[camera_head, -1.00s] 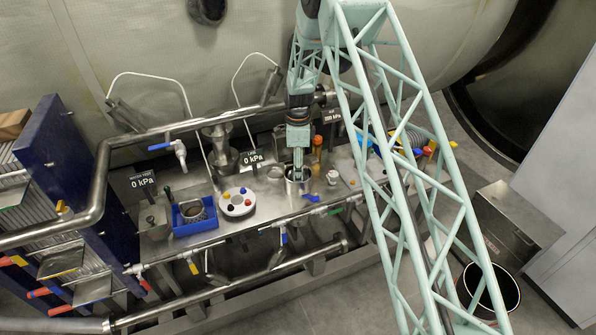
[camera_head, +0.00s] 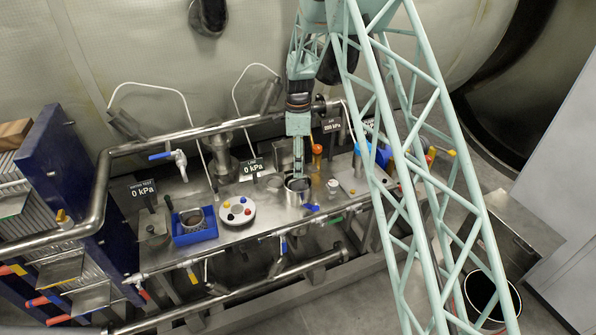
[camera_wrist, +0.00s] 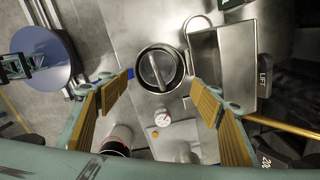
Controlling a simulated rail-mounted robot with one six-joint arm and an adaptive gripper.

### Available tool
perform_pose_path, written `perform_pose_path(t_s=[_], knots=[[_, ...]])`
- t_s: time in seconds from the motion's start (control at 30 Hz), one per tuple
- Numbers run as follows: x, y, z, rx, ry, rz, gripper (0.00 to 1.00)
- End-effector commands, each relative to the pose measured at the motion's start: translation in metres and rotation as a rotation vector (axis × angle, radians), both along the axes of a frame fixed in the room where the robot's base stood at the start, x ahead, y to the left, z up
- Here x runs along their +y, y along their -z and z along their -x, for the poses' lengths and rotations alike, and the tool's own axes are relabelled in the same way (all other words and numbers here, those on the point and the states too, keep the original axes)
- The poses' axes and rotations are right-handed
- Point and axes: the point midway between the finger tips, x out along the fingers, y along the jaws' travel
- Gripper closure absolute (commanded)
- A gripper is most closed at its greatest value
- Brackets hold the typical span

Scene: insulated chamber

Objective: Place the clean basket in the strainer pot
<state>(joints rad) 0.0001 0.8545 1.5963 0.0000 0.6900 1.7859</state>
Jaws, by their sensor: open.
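The strainer pot (camera_head: 297,190) is an open round steel vessel on the bench; it also shows in the wrist view (camera_wrist: 141,82). A steel bar (camera_wrist: 157,70) crosses its dark inside like a basket handle; whether a basket sits under it is hard to tell. My gripper (camera_head: 298,173) is above the pot, pointing down. In the wrist view its two yellow-padded fingers (camera_wrist: 163,90) are wide apart with nothing between them, on either side of the pot. Another dark round basket (camera_head: 193,217) stands in a blue tray (camera_head: 196,238) to the left.
A white round holder (camera_head: 237,218) with coloured knobs stands between tray and pot. A pipe rail (camera_head: 225,127) runs behind, near pressure signs (camera_head: 253,166). Blue (camera_head: 311,207) and other valve handles line the front edge. A black bucket (camera_head: 487,290) stands on the floor right.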

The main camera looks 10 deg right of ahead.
Motion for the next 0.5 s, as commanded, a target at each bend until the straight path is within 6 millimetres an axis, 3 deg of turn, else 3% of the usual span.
perform_pose_path(t_s=[0.2, 0.5], knots=[[0.000, -0.027, 0.000, -0.001, 0.000, 0.000, 0.41], [0.000, -0.043, 0.000, 0.000, 0.000, 0.000, 0.41]])
